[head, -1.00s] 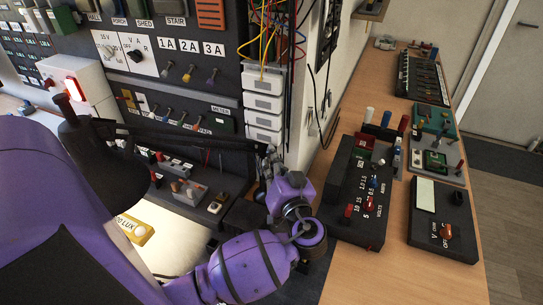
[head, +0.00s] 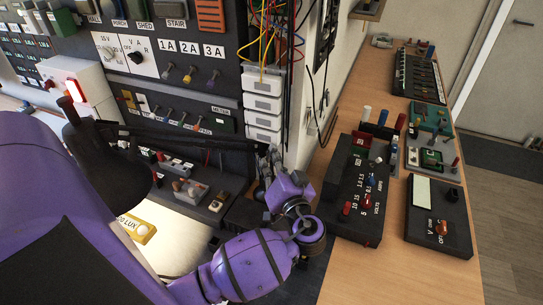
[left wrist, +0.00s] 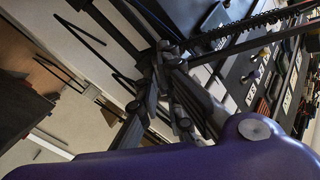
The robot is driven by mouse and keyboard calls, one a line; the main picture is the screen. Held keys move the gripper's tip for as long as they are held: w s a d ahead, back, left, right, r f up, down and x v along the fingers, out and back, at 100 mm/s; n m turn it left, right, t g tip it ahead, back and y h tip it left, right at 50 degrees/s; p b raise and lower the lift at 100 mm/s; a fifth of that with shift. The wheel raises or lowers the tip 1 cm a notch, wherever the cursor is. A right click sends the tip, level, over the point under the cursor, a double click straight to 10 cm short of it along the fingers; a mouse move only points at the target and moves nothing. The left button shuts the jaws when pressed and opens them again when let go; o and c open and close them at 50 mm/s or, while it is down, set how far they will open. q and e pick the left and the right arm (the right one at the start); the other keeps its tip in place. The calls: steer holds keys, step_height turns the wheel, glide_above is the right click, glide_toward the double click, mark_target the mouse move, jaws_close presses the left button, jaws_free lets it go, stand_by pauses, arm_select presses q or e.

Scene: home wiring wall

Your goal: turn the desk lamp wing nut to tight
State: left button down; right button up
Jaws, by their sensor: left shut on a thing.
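The black desk lamp has its shade (head: 105,160) at the left of the head view, with its thin arm (head: 190,138) running right to a joint by the panel's right edge. My left gripper (head: 267,158) is at that joint, with its fingers closed there. The wing nut itself is hidden by the fingers, so its angle cannot be read. In the left wrist view the dark fingers of my left gripper (left wrist: 170,65) meet at the end of the lamp arm (left wrist: 245,38). My right gripper is not in view.
A wiring panel (head: 185,20) with switches and labels stands behind the lamp. A wooden bench (head: 335,265) on the right holds a black meter box (head: 350,205) close to my left wrist, and several other devices. Loose coloured wires (head: 270,30) hang above the gripper.

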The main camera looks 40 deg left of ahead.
arm_select(q)
steer(key=shift+a+r, duration=0.1)
steer(key=shift+r, duration=0.1)
steer(key=shift+r+m+p, duration=0.1)
steer(key=shift+m+p, duration=0.4)
steer(key=shift+m, duration=0.5)
steer(key=shift+m+p, duration=0.3)
steer(key=shift+p, duration=0.05)
steer(key=shift+m+p, duration=0.35)
steer(key=shift+m, duration=0.25)
